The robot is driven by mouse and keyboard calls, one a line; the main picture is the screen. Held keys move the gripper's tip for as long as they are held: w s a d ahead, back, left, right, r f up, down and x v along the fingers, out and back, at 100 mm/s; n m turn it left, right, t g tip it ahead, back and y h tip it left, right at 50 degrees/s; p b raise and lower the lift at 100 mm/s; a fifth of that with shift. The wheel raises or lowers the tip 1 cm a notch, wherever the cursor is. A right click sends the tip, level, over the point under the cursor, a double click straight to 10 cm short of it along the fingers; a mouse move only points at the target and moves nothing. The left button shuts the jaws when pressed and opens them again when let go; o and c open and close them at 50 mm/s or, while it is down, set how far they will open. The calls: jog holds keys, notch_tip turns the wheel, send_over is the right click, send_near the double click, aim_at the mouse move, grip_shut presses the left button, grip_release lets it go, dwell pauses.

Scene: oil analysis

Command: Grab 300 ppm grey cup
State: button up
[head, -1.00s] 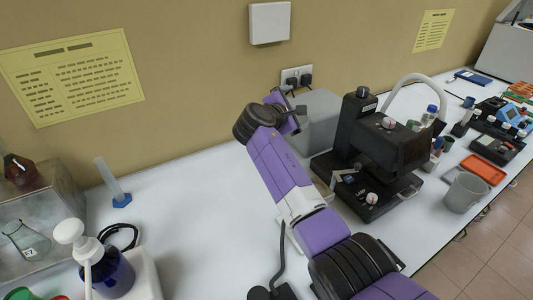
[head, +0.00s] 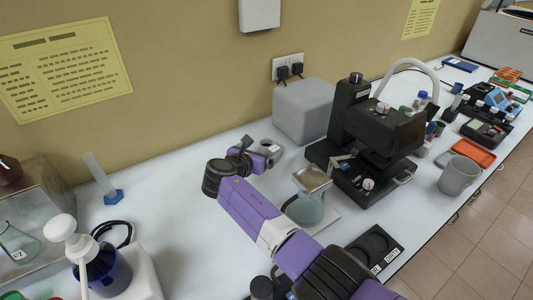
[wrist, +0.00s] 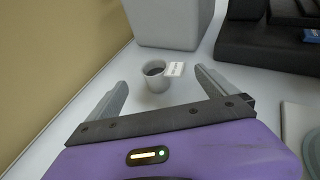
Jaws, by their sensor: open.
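A small grey cup (wrist: 154,82) with dark contents and a white tag at its rim stands upright on the white bench in the wrist view. The tag's writing is too small to read. In the head view the cup (head: 269,149) is beside the grey box, partly hidden by my gripper. My gripper (wrist: 161,78) is open and empty. Its two fingers point toward the cup, one to each side in the wrist view. In the head view my gripper (head: 246,148) is just left of the cup.
A grey box (head: 303,111) stands behind the cup, near the wall. A black instrument (head: 372,130) is to the right. A blue-grey vessel (head: 305,208) stands close to my arm. A larger grey mug (head: 458,176) is far right.

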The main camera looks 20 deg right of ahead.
aim_at(268, 148)
jog(key=b+x, duration=0.4)
jog(key=shift+s+d+f, duration=0.1)
jog(key=shift+s+d, duration=0.05)
jog(key=shift+s, duration=0.15)
jog(key=shift+w+d+b, duration=0.25)
jog(key=shift+w+b, duration=0.05)
jog(key=shift+b, duration=0.05)
jog(key=shift+c, duration=0.5)
jog(key=c, duration=1.4)
